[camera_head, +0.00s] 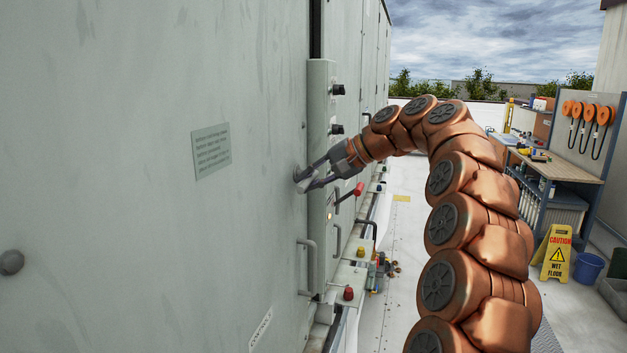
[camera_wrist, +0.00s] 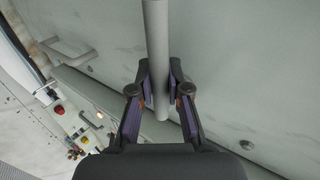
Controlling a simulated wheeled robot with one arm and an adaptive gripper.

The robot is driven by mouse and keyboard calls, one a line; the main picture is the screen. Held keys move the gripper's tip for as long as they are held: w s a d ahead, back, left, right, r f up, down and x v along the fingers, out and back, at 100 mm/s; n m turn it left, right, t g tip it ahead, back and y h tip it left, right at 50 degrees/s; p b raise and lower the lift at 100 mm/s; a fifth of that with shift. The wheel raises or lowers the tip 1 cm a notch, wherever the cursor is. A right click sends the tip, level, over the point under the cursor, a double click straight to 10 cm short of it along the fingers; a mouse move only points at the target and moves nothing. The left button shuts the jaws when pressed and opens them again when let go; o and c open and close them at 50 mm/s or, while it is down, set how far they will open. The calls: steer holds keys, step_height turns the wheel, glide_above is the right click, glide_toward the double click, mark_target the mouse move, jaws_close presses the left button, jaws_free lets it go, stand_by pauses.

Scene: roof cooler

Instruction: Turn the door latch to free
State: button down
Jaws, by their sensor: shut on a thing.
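The door latch shows in the wrist view as a plain grey bar (camera_wrist: 157,40) standing off the grey-green door (camera_wrist: 235,50). It runs from the top edge down between my fingers. My gripper (camera_wrist: 160,92) has one finger on each side of the bar and is shut on it. In the head view my gripper (camera_head: 304,184) is against the door panel (camera_head: 120,200), just left of the narrow control box. There the fingers cover most of the latch, and only a bit of grey shows beside them. I cannot tell its exact angle in the head view.
The control box (camera_head: 320,90) has black knobs and a red-tipped lever (camera_head: 358,188) close to my gripper. A grey door handle (camera_head: 307,265) is below. A round knob (camera_head: 12,263) is at far left. A wet floor sign (camera_head: 556,255), blue bucket (camera_head: 587,267) and workbench (camera_head: 560,168) stand right.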

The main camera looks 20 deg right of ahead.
steer(key=c, duration=1.1)
jaws_free()
steer(key=shift+r+v, duration=0.2)
steer(key=shift+v, duration=5.3)
steer(key=shift+s+d, duration=0.25)
steer(key=shift+d, duration=0.1)
